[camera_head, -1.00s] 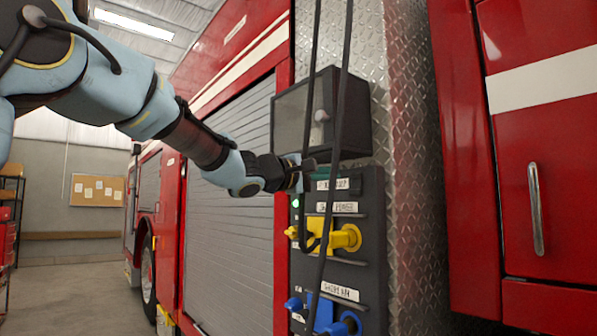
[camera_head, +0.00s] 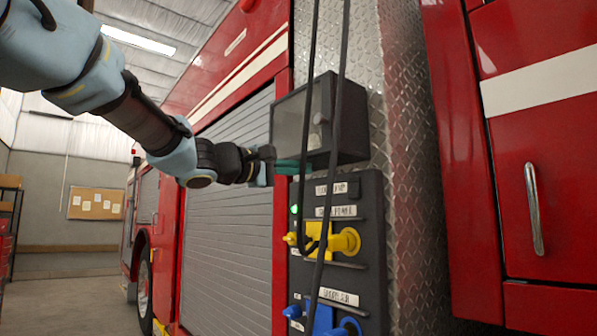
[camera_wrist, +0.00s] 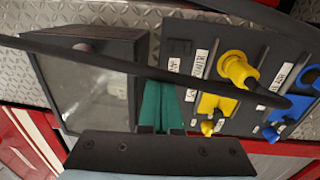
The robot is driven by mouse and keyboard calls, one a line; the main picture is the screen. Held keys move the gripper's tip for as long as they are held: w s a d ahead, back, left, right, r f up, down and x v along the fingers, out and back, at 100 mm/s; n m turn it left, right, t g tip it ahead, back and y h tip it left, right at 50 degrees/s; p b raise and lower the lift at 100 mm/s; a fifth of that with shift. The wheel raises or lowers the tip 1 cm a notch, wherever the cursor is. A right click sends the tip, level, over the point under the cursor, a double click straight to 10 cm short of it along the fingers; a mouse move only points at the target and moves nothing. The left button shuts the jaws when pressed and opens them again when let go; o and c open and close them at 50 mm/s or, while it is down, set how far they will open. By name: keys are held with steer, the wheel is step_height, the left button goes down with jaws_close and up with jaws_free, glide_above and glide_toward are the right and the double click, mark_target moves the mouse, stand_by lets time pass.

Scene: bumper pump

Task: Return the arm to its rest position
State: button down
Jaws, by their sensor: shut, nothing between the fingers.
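My gripper (camera_head: 290,167) is in front of the fire truck's side, at the lower left of the dark glass-fronted box and above the connector panel's top left. In the wrist view its green fingers (camera_wrist: 157,106) lie side by side, shut, with nothing between them. My arm comes in from the upper left of the head view. The black connector panel (camera_head: 370,215) holds a yellow plug (camera_head: 345,241) and a blue plug (camera_head: 322,318). A green light shows on the panel's left edge.
The dark box (camera_head: 347,120) juts out from the diamond plate. Black cables (camera_head: 335,120) hang down in front of box and panel. A roller shutter (camera_head: 230,220) is to the left, a red door with a handle (camera_head: 535,208) to the right. Open floor (camera_head: 75,300) lies at left.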

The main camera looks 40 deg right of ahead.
steer(key=w+a+f+t+y+p, duration=0.1)
steer(key=w+a+f+y, duration=0.25)
steer(key=a+f, duration=0.4)
steer(key=w+a+f+n+t+y, duration=0.1)
steer(key=w+a+f+t+y, duration=0.3)
steer(key=f, duration=0.7)
steer(key=w+a+f+g+y+p, duration=0.1)
steer(key=w+a+f+y, duration=0.1)
steer(key=w+a+f, duration=0.5)
steer(key=s+a+f+y, duration=0.3)
steer(key=a+f, duration=0.3)
steer(key=a, duration=0.5)
steer(key=s+a+f+m+y+p, duration=0.1)
steer(key=s+a+f+y, duration=0.2)
steer(key=a+f, duration=0.3)
steer(key=s+a+f+g+y+p, duration=0.1)
steer(key=s+a+f+y, duration=0.2)
steer(key=a+f, duration=0.4)
steer(key=a, duration=0.9)
steer(key=shift+a, duration=0.15)
steer(key=shift+f, duration=0.1)
